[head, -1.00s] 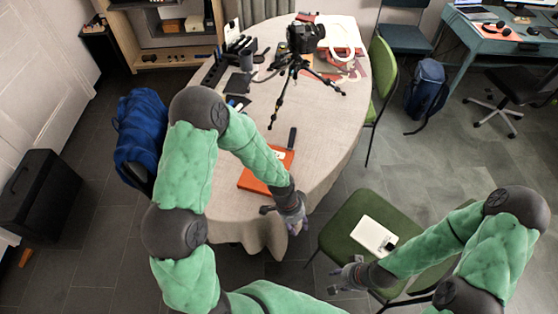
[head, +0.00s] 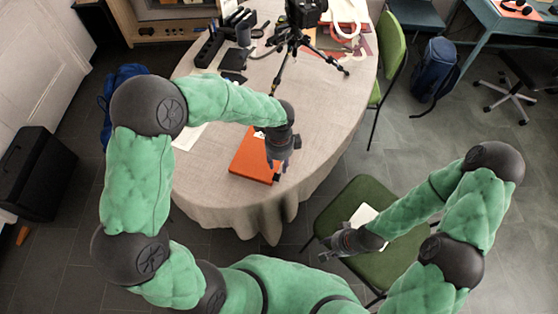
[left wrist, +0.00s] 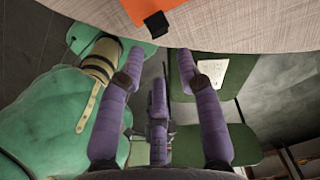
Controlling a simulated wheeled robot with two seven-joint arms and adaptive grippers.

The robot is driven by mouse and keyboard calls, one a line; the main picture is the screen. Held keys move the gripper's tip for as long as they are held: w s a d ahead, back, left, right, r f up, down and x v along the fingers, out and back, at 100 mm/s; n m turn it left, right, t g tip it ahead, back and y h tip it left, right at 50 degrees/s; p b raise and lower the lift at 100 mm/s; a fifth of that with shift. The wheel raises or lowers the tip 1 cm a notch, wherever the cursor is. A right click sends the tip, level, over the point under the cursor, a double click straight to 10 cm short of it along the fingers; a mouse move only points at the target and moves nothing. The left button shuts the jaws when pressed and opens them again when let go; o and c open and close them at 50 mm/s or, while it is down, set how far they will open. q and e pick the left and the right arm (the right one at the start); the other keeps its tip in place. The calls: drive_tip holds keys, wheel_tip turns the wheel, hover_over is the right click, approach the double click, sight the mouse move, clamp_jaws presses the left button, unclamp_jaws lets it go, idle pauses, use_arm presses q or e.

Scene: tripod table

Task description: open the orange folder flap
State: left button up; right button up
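The orange folder (head: 250,160) lies flat on the near part of the round table and looks closed. The left hand and forearm hide its right and far parts. A small black tab sits at its near right corner; it also shows in the left wrist view (left wrist: 157,24) beside the orange corner (left wrist: 143,7). My left gripper (head: 283,165) is over the folder's right edge; contact cannot be told. In the left wrist view its purple fingers (left wrist: 160,55) are spread with nothing between them. My right gripper (head: 326,248) is apart from the table, near the green chair, fingers apart and empty.
The cloth-covered table (head: 330,110) has free room right of the folder. A camera on a tripod (head: 297,40) stands at the back. Dark items (head: 210,48) stand at the back left. A green chair (head: 360,190) with a white item (head: 362,214) stands at the right.

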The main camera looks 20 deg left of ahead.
sight(279, 175)
use_arm(q)
wheel_tip(279, 175, down, 3)
drive_tip(key=shift+f+b, duration=0.2)
drive_tip(key=shift+b, duration=1.05)
drive_tip(key=shift+f+b, duration=1)
drive_tip(key=shift+f, duration=0.85)
clamp_jaws()
